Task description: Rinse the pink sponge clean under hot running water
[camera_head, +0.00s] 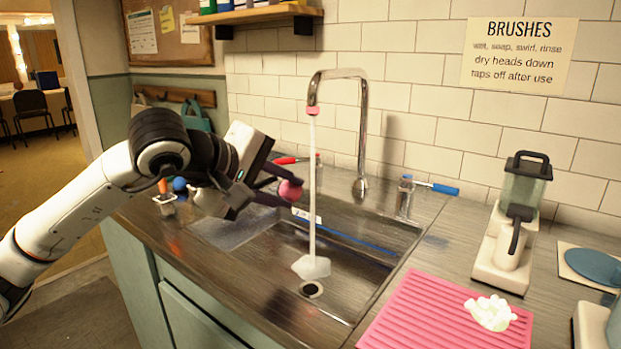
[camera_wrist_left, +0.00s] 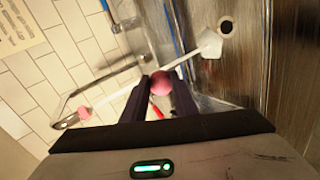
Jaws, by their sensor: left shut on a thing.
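My left gripper (camera_head: 277,188) is shut on the round pink sponge (camera_head: 290,190) above the left part of the sink (camera_head: 345,223). The sponge also shows between the dark fingers in the left wrist view (camera_wrist_left: 161,82). A pale stream of water (camera_head: 312,190) falls from the tall chrome faucet (camera_head: 363,110) into the sink, just right of the sponge. In the head view the sponge appears apart from the stream. A red-handled tap (camera_head: 287,160) is partly behind the gripper, and a blue-handled tap (camera_head: 440,188) stands at right. My right gripper is not in view.
A ribbed pink mat (camera_head: 400,315) with a crumpled white thing (camera_head: 491,312) lies right of the sink. A blender-like appliance (camera_head: 512,225) stands farther right. A small container with colored-tipped items (camera_head: 167,200) is at left. A shelf (camera_head: 265,14) hangs above.

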